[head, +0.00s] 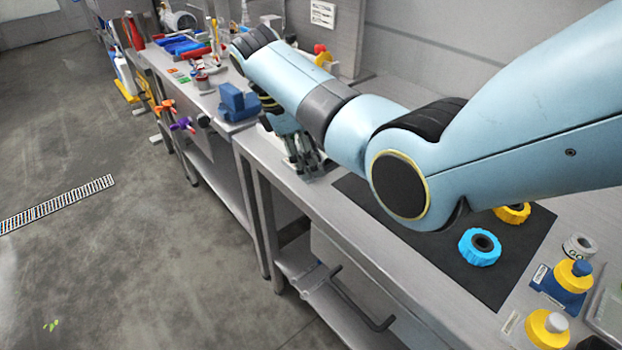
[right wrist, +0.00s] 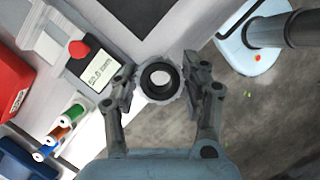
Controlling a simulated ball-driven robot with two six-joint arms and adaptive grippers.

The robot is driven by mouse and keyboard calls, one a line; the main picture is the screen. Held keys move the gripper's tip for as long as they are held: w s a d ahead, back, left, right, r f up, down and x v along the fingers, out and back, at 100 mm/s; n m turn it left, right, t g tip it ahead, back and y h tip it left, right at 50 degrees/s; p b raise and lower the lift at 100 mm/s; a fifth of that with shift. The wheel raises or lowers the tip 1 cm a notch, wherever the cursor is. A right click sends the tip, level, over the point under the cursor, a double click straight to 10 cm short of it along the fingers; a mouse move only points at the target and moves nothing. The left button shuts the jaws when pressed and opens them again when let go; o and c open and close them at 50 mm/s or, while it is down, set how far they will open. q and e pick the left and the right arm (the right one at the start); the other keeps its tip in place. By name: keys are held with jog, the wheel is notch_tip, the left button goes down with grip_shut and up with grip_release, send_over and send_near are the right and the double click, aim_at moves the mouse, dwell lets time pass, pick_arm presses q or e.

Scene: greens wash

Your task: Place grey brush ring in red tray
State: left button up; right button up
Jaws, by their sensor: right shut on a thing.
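My right gripper (head: 306,166) is low over the front edge of the steel table in the head view. In the right wrist view, my right gripper (right wrist: 157,82) is shut on the grey brush ring (right wrist: 160,82), a round grey ring with a dark inner rim and a pale centre. In the head view I cannot make the ring out clearly among the fingers. A red tray (head: 156,39) seems to lie beside blue ones on the far bench. A red box-like thing (right wrist: 12,82) shows at the left edge of the right wrist view; I cannot tell whether it is the tray.
A blue ring (head: 480,247) and a yellow ring (head: 513,213) lie on the dark mat (head: 500,285). A blue block-like device (head: 237,101) stands at the near end of the far bench. Several coloured spools (right wrist: 58,130) show in the right wrist view. Open floor lies left.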

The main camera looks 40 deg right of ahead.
jog(key=shift+f, duration=1.95)
jog(key=shift+s, duration=0.1)
jog(key=shift+f, duration=0.55)
jog(key=o, duration=0.9)
jog(key=shift+c, duration=0.2)
